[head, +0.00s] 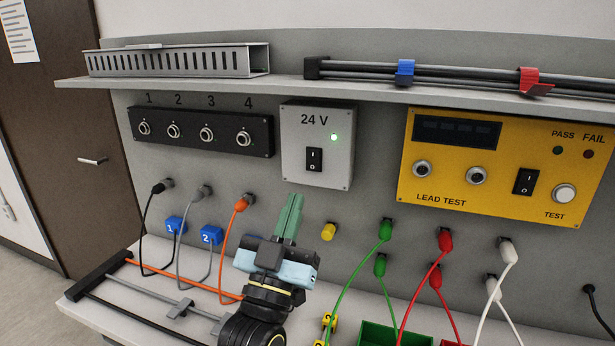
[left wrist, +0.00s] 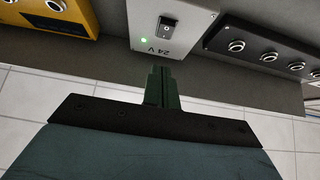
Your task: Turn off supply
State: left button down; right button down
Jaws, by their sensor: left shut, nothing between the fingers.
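The supply is a grey box (head: 299,170) marked 24 V on the back panel. Its black rocker switch (head: 314,159) has I and O marks, and its green light (head: 334,138) is lit. My left gripper (head: 295,197) is shut and empty, its green fingers pointing up, just below the box and apart from the switch. In the left wrist view the fingers (left wrist: 161,72) are together, and the supply box (left wrist: 185,22) with its switch (left wrist: 168,24) and lit green light (left wrist: 144,41) lies beyond the fingertips. My right gripper is in neither view.
A yellow lead tester (head: 450,180) with its own rocker switch (head: 525,182) is at the right. A black socket strip (head: 225,137) numbered 1 to 4 is at the left. Below hang black, grey, orange (head: 241,204), green, red and white leads. A shelf (head: 290,86) juts out above.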

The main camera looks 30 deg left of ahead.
aim_at(314, 163)
pick_arm(q)
jog(key=w, duration=0.2)
jog(key=w+a+r, duration=0.1)
jog(key=w, duration=0.1)
jog(key=w+r, duration=0.1)
jog(key=w, duration=0.1)
jog(key=shift+w+a+p, duration=0.3)
jog(key=shift+w, duration=0.15)
jog(key=shift+w+f+b, duration=0.2)
jog(key=shift+f+b, duration=0.1)
jog(key=shift+b, duration=0.4)
jog(key=shift+w+a+t, duration=0.1)
jog(key=shift+t, duration=0.2)
jog(key=shift+r, duration=0.1)
jog(key=shift+y, duration=0.3)
